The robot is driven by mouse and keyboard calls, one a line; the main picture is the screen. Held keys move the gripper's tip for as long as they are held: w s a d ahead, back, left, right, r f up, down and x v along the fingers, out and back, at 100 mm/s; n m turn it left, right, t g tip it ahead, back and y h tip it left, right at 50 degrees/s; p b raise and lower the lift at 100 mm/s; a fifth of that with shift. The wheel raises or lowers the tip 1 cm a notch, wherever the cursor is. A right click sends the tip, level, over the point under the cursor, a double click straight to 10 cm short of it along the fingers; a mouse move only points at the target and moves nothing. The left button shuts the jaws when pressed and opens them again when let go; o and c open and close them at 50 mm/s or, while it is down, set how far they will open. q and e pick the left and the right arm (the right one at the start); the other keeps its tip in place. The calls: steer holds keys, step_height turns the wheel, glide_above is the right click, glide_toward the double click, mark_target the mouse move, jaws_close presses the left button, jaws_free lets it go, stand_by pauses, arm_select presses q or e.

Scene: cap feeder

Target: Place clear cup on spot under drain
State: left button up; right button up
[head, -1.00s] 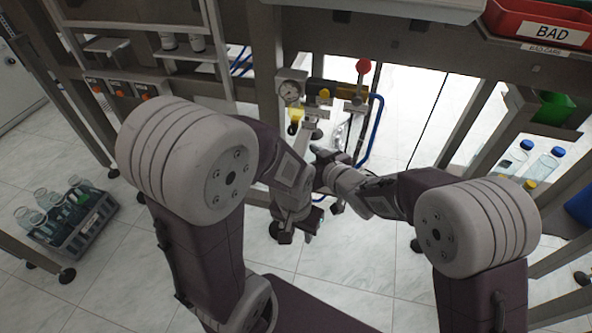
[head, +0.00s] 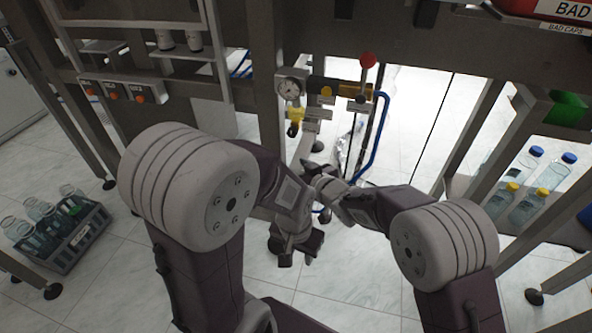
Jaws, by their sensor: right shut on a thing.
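The drain fitting with its round gauge (head: 290,88), yellow parts and red-knobbed lever (head: 367,60) stands at the centre of the head view. My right gripper (head: 316,171) is just below this fitting, pointing left. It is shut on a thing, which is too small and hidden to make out. A shiny clear shape (head: 348,147) shows behind it; I cannot tell whether this is the clear cup. My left gripper (head: 298,250) hangs lower, with its dark fingers apart and nothing visible between them. The spot under the drain is hidden by my arms.
A blue hose (head: 377,140) runs down right of the fitting. A grey crate (head: 68,247) of clear bottles stands on the floor at left. Several capped bottles (head: 527,205) stand at right. A red bin (head: 548,10) sits at top right. Frame posts flank the fitting.

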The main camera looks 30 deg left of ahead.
steer(key=o, duration=1.3)
steer(key=shift+f, duration=0.15)
steer(key=shift+r, duration=0.25)
steer(key=p+v, duration=0.5)
steer(key=v, duration=0.7)
steer(key=shift+d+f, duration=0.1)
